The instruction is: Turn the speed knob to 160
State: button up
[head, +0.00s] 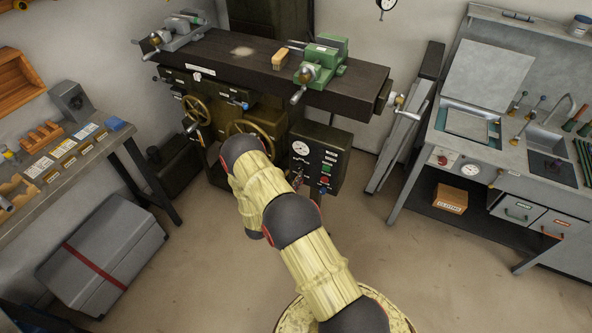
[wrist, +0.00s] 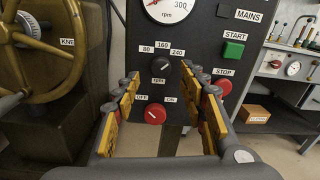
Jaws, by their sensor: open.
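The speed knob (wrist: 162,67) is a small black knob on the dark control panel in the wrist view, with labels 80, 160 and 240 above it and rpm below. My gripper (wrist: 168,90) is open, with a yellow-padded finger on each side of the picture. The knob shows between and beyond the fingertips, with no contact visible. In the head view my arm partly hides the panel (head: 331,151), and my gripper is hard to make out.
A red OFF/ON switch (wrist: 155,114) sits below the knob. A green START button (wrist: 233,50) and red STOP button (wrist: 222,86) are to the right. An rpm gauge (wrist: 172,8) is above. A brass handwheel (wrist: 45,45) stands at the left.

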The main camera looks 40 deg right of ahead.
aim_at(298, 168)
jog(key=shift+x, duration=2.35)
jog(key=shift+s, duration=0.1)
jog(key=c, duration=0.4)
grip_shut()
